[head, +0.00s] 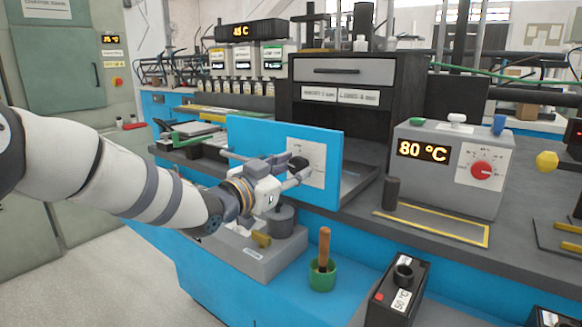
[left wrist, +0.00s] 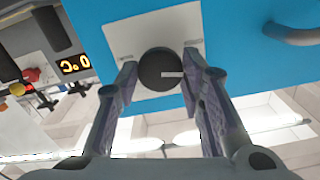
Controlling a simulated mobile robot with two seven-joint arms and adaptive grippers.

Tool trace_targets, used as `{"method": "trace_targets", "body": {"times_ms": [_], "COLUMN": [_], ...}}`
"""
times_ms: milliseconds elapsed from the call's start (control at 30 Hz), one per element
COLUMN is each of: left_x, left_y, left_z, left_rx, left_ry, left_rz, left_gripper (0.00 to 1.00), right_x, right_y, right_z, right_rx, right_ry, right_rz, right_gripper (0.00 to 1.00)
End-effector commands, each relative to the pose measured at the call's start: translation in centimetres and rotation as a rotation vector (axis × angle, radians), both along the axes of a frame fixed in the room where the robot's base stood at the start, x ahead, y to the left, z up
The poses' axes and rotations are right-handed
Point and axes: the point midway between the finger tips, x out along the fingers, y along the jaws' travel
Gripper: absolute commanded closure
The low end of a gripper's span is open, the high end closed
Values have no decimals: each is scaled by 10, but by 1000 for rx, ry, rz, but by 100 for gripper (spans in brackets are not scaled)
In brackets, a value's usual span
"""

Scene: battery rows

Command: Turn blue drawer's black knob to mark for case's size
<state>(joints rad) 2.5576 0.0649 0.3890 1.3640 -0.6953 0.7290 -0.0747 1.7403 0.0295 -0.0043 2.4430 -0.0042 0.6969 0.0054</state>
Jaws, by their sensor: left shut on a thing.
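The blue drawer (head: 250,140) has an upright blue front with a pale dial plate (head: 316,158). The black knob (head: 298,163) sits on that plate and is partly hidden by my fingers. My left gripper (head: 300,172) reaches it from the left and is shut on it. In the left wrist view, the round black knob (left wrist: 158,70) lies between the two fingers of my left gripper (left wrist: 162,80), with a light pointer line toward the right finger. The plate's marks are too small to read. A black case (head: 385,312) with a white label stands at the lower right. My right gripper is not in view.
A grey heater box (head: 440,185) reading 80 °C, with a red dial, stands right of the drawer. A dark cabinet (head: 350,65) is behind it. A green cup (head: 321,277) with a wooden handle and a grey block (head: 262,265) sit below.

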Motion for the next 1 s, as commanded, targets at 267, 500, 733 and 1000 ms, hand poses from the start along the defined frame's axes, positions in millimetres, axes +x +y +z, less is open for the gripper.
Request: {"method": "trace_targets", "body": {"times_ms": [267,500,733,1000], "left_x": [-1,0,0,0], "left_y": [-1,0,0,0], "left_z": [3,3,2,1], "left_rx": [213,388,524,623], "left_ry": [-156,-283,-383,-455], "left_rz": [-1,0,1,2], "left_gripper": [92,92,92,92], "right_x": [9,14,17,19], "right_y": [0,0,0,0], "right_z": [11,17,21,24], "right_rx": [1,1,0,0], "right_ry": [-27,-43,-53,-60], "right_rz": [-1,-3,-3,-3], "right_gripper": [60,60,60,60]}}
